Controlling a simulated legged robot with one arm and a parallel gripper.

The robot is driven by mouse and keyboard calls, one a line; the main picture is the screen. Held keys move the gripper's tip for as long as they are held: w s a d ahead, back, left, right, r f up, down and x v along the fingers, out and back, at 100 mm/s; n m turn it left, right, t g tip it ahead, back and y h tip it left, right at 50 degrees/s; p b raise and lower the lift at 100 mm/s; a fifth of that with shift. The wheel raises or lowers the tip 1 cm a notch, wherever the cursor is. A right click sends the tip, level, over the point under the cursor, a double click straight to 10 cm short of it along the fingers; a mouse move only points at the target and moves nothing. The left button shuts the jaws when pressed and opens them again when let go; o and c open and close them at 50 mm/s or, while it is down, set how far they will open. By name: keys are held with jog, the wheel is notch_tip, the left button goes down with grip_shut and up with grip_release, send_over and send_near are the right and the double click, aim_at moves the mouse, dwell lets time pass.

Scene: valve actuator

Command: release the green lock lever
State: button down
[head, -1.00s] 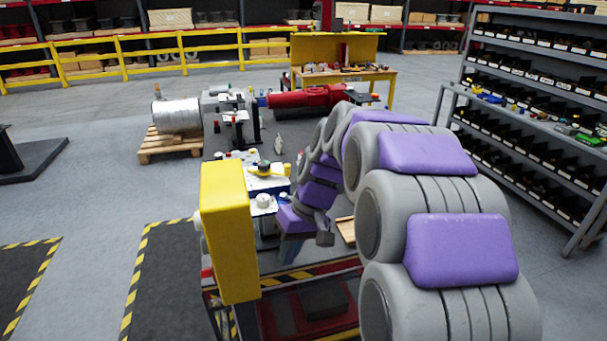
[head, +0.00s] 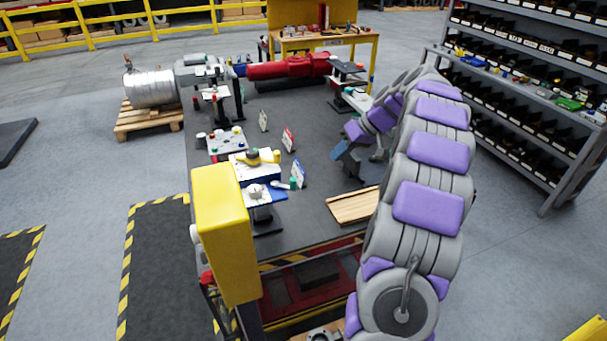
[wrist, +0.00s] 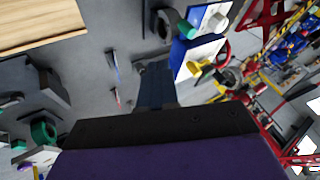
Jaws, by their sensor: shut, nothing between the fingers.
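The green-tipped lever (head: 291,183) sits at the right side of a blue-and-white fixture (head: 268,194) near the left front of the dark table. It looks like the green lock lever. Its green end (wrist: 186,29) also shows in the wrist view, beside a dark round part. A yellow lever (head: 262,157) lies on the neighbouring blue-and-white block. My gripper (head: 343,166) is shut and empty above the table, to the right of the lever and clearly apart from it. In the wrist view my gripper (wrist: 156,72) points toward the fixture; its tips partly blend with the dark background.
A yellow box-like post (head: 225,232) stands left of the fixture at the front. Small upright cards (head: 298,174) stand just behind the lever. A wooden board (head: 353,206) lies at the table's front right. The table between fixture and gripper is mostly clear.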

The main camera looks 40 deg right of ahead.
jog(key=w+a+f+b, duration=0.1)
jog(key=w+a+f, duration=0.4)
jog(key=a+f, duration=0.2)
jog(key=shift+a+f, duration=0.3)
jog(key=shift+f, duration=0.3)
